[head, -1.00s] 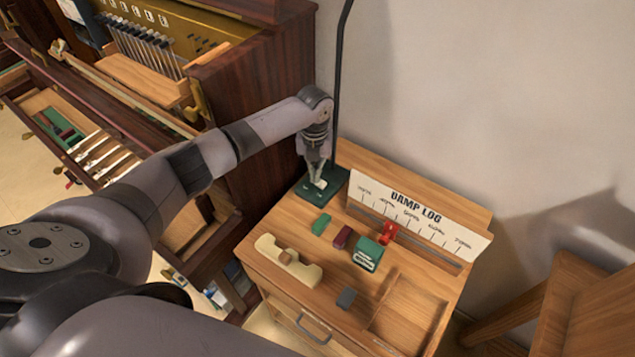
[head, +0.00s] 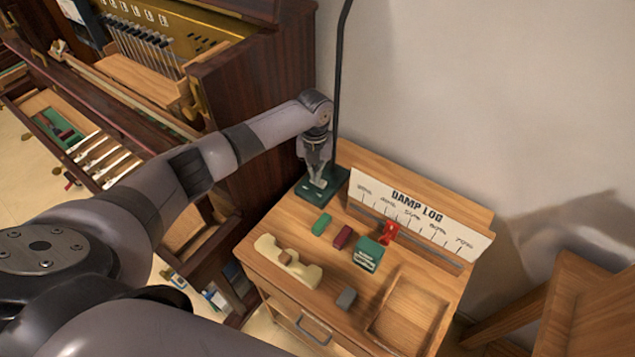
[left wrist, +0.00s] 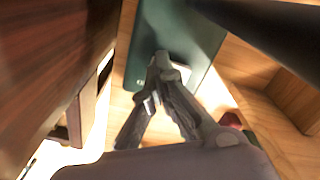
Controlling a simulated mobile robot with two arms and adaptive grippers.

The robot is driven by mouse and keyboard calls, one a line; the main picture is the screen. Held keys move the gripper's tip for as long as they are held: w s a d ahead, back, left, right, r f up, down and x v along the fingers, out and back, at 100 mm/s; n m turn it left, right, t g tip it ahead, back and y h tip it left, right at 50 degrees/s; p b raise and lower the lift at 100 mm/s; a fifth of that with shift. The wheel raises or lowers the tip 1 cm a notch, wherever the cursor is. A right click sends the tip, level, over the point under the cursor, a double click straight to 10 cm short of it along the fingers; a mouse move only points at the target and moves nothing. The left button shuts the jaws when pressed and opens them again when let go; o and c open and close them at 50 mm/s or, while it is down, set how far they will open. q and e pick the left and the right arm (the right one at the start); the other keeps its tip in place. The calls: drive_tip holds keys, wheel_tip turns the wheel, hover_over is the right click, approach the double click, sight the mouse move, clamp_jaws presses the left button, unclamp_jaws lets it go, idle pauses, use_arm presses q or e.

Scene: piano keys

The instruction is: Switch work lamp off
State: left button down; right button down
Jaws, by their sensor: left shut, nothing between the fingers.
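The work lamp shows as a dark green base (head: 306,193) on the back left corner of the wooden cabinet top, with a thin dark pole (head: 341,75) rising out of the top of the head view. My left gripper (head: 318,184) is shut and empty, pointing down at the base. In the left wrist view its fingertips (left wrist: 163,62) are together over a light plate or switch (left wrist: 181,72) on the green base (left wrist: 160,25). The fingers partly hide that plate, and I cannot tell whether they touch it. The lamp's head is out of view. My right gripper is not in view.
The cabinet top (head: 270,228) holds a green block (head: 321,224), a dark red block (head: 342,237), a green box (head: 368,254), a red clip (head: 389,232), a cream holder (head: 288,262) and a grey block (head: 346,298). A "DAMP LOG" card (head: 420,215) stands behind. An opened piano (head: 250,85) is at left.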

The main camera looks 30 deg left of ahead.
use_arm(q)
drive_tip(key=shift+s+f, duration=0.1)
drive_tip(key=shift+s, duration=0.05)
drive_tip(key=shift+r+p, duration=0.9)
drive_tip(key=shift+p, duration=0.05)
wheel_tip(320, 180, up, 5)
drive_tip(key=p, duration=0.4)
drive_tip(key=shift+r, duration=0.1)
